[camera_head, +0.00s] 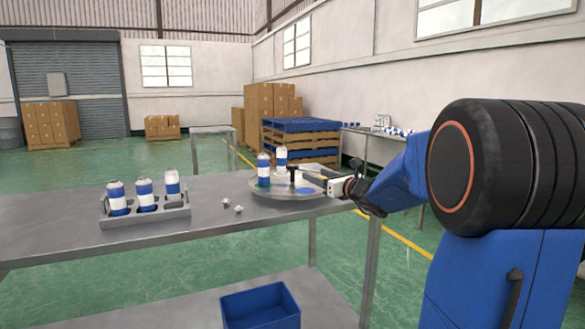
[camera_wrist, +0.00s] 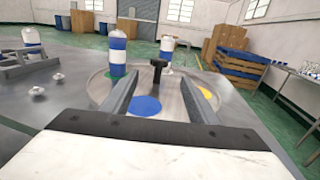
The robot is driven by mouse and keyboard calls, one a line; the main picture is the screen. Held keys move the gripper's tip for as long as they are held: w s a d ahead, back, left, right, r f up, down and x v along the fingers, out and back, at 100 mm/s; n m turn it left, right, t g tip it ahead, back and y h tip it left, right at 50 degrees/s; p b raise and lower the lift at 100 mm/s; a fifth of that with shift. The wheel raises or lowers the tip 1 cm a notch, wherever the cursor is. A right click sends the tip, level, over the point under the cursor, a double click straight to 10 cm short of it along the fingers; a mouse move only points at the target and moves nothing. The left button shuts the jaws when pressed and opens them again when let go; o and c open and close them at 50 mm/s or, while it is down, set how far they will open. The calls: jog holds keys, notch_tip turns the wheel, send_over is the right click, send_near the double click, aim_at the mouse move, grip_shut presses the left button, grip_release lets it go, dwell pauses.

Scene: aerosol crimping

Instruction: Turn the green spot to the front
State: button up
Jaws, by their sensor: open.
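A round grey turntable (camera_head: 275,192) lies on the table and also shows in the wrist view (camera_wrist: 100,90). A black T-shaped handle (camera_head: 293,174) stands up from its middle and shows in the wrist view (camera_wrist: 158,70). A blue spot (camera_wrist: 146,106) is on the near side and a yellow spot (camera_wrist: 205,92) on the right. Two blue-and-white cans, one at front left (camera_head: 264,170) and one behind (camera_head: 281,160), stand on the turntable. My gripper (camera_wrist: 160,80) is open and empty, its fingers pointing toward the handle from either side.
A grey rack (camera_head: 145,218) with three cans stands on the left of the table (camera_head: 60,235). Two small metal pieces (camera_head: 226,202) (camera_head: 239,210) lie between rack and turntable. A blue bin (camera_head: 261,307) sits on the lower shelf. Pallets and boxes stand behind.

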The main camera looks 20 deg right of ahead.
aim_at(296, 167)
jog(key=w+a, duration=0.1)
jog(key=w, duration=0.4)
jog(key=w+a, duration=0.1)
jog(key=w, duration=0.4)
jog(key=w+a, duration=0.1)
jog(key=w, duration=0.4)
jog(key=shift+w, duration=0.15)
grip_shut()
